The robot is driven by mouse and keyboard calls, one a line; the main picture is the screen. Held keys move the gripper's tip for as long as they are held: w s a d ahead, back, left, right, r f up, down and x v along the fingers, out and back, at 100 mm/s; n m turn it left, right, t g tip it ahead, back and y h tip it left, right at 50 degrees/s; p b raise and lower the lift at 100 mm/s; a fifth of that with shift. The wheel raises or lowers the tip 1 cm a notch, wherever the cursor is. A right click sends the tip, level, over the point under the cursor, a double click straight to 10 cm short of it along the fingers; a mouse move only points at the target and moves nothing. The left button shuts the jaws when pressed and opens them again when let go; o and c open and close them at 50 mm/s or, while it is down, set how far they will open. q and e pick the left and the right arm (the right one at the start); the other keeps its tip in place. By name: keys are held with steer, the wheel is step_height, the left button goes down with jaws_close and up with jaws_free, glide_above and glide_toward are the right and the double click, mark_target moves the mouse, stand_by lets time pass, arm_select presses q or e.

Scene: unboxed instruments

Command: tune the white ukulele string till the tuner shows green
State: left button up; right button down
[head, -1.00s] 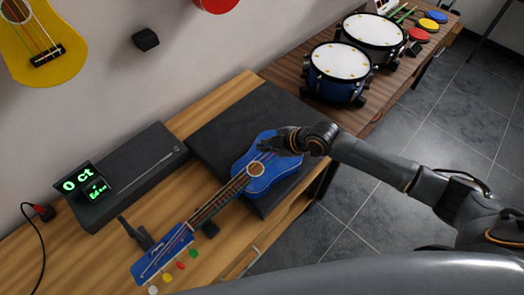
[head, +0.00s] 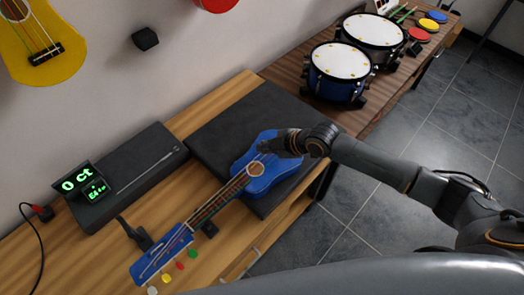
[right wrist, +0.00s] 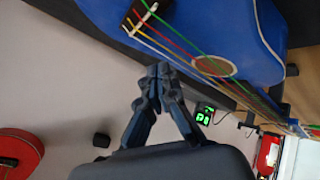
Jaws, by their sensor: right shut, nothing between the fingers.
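The blue ukulele (head: 262,177) lies with its body on a dark pad and its neck toward the lower left. Its white peg (head: 152,291) is at the head's near side, beside yellow, red and green pegs. The tuner (head: 78,179) shows "0 ct" in green; it also shows small in the right wrist view (right wrist: 204,115). My right gripper (head: 264,147) is over the ukulele body near the sound hole. In the right wrist view my right gripper (right wrist: 158,72) is shut and empty, its tips beside the strings. I cannot tell whether it touches one. My left gripper is out of view.
A long dark case (head: 128,172) lies behind the ukulele by the wall. A small dark stand (head: 135,234) is near the ukulele's head. Drums (head: 338,72) stand on the table at the right. A yellow ukulele (head: 42,45) hangs on the wall.

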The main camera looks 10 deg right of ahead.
steer(key=shift+f, duration=0.25)
steer(key=shift+r, duration=0.1)
stand_by(0.3)
steer(key=shift+r+p, duration=0.45)
steer(key=shift+r, duration=0.15)
step_height(320, 180, up, 5)
steer(key=p, duration=0.4)
stand_by(0.6)
